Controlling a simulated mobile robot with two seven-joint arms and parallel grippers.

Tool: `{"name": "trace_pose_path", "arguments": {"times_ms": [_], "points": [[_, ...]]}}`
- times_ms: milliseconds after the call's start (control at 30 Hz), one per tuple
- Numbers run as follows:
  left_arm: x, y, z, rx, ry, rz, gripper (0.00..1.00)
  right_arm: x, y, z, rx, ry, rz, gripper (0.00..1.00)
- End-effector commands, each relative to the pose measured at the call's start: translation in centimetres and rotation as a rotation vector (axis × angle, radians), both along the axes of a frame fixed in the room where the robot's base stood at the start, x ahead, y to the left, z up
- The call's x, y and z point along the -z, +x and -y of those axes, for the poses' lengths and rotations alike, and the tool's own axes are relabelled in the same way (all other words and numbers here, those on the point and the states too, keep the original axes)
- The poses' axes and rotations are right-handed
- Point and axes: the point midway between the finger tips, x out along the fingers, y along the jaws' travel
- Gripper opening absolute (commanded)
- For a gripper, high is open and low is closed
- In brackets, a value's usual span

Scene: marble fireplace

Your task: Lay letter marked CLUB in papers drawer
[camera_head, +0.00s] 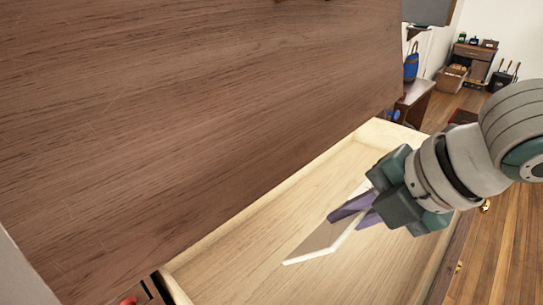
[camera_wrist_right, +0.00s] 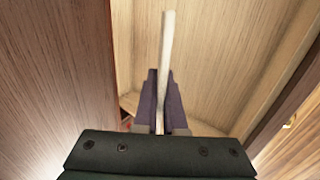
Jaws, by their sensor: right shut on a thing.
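A flat, pale letter (camera_head: 318,242) is held edge-on between the purple fingers of my right gripper (camera_head: 352,214). It also shows in the right wrist view as a thin white strip (camera_wrist_right: 168,60) between the fingers (camera_wrist_right: 163,100). The letter is tilted over the open drawer (camera_head: 215,262), whose light wooden floor shows below it. I cannot tell whether its lower edge touches the floor. No marking on the letter is readable. The drawer looks empty where it is visible. My left gripper is not in view.
A large dark wooden panel (camera_head: 180,110) rises along the left side of the drawer. The drawer's front wall (camera_head: 445,265) is at the right, under my right arm. A dark table (camera_head: 415,100) with a blue barrel-like object (camera_head: 411,66) stands beyond. Open wooden floor (camera_head: 505,240) lies at the right.

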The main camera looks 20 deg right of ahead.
Motion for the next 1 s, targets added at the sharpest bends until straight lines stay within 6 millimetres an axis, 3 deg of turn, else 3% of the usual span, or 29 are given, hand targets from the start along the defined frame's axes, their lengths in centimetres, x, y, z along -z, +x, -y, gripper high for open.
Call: {"name": "trace_pose_path", "arguments": {"times_ms": [67, 1000], "points": [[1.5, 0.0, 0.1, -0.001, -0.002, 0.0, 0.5, 1.3, 0.0, 0.0, 0.001, 0.0, 0.001, 0.0], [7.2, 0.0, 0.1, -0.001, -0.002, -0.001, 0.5, 10.8, 0.0, 0.0, 0.001, 0.0, -0.001, 0.0]]}}
